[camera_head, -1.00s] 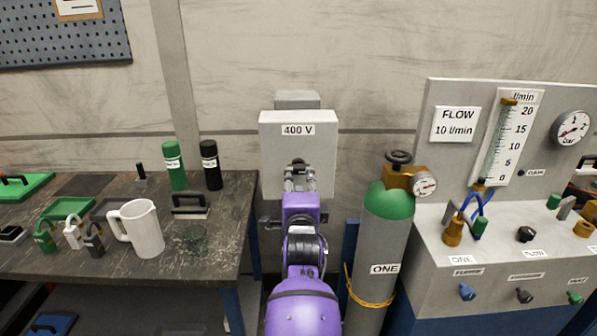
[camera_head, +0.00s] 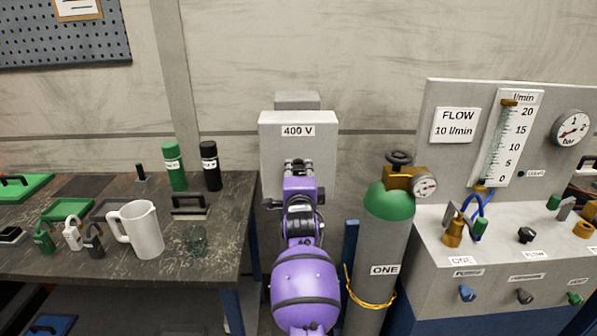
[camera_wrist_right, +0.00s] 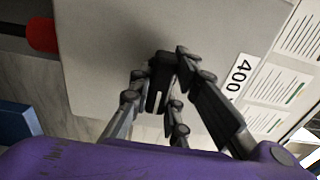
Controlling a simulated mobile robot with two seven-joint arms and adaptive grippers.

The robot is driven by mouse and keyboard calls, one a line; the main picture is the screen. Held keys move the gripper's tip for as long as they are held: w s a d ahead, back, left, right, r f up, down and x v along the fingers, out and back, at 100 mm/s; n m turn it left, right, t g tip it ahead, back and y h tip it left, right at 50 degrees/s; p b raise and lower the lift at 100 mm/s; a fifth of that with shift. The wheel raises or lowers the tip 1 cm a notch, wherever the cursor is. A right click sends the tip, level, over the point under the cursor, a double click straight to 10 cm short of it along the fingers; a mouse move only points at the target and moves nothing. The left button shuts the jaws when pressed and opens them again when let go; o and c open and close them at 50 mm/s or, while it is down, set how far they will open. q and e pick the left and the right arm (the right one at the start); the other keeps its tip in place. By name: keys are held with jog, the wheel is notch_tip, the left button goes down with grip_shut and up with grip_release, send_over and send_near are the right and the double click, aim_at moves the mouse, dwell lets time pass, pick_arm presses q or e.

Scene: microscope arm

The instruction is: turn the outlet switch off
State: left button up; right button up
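The outlet is a light grey box (camera_head: 277,150) labelled "400 V" on the wall, centre of the head view. My right gripper (camera_head: 298,165) is in front of its lower half and hides the switch there. In the right wrist view the dark switch handle (camera_wrist_right: 158,78) stands out from the box face (camera_wrist_right: 110,40). The fingertips of my right gripper (camera_wrist_right: 160,63) are on either side of this handle, very close to it. I cannot tell whether they press on it. My left gripper is in neither view.
A grey gas cylinder (camera_head: 382,245) with green shoulder and valve stands close right of my arm. A flow panel (camera_head: 445,95) is farther right. A workbench (camera_head: 60,265) with a white jug (camera_head: 146,235), bottles and padlocks is at left. A blue post (camera_head: 350,240) stands beside the cylinder.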

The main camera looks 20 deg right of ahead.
grip_shut()
jog(key=shift+n, duration=1.3)
jog(key=n, duration=0.5)
jog(key=shift+p, duration=0.4)
jog(key=n, duration=0.6)
jog(key=shift+f+n, duration=0.1)
jog(key=shift+n, duration=2)
